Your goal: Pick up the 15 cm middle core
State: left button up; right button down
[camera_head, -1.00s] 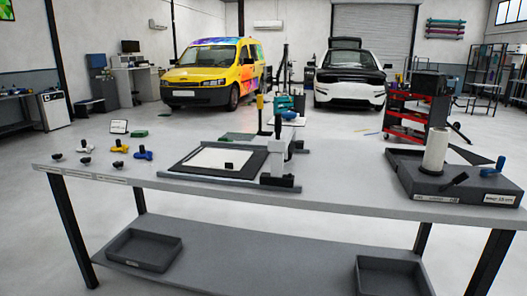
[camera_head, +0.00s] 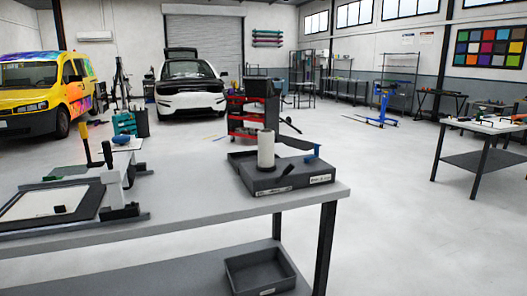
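A white upright cylinder (camera_head: 266,149), which looks like a core or roll, stands on a dark grey box-like stand (camera_head: 300,180) near the right end of the grey table (camera_head: 200,210). I cannot read its size, so I cannot tell whether it is the 15 cm middle core. The stand has a white label on its front and a blue-handled part (camera_head: 312,154) at its right. Neither of my grippers is in view.
A dark-framed board (camera_head: 40,203) and an upright press-like device (camera_head: 112,185) stand on the table's left. A grey bin (camera_head: 260,272) sits on the lower shelf. A red cart (camera_head: 245,118) stands behind. Open floor lies to the right, before another table (camera_head: 483,158).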

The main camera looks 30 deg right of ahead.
aim_at(266, 137)
jog(key=i+l, duration=0.1)
jog(key=l, duration=0.35)
jog(key=i+l, duration=0.15)
jog(key=l, duration=0.3)
jog(key=i+l, duration=0.1)
jog(key=l, duration=0.35)
jog(key=i+l, duration=0.15)
jog(key=l, duration=0.25)
jog(key=u, duration=0.05)
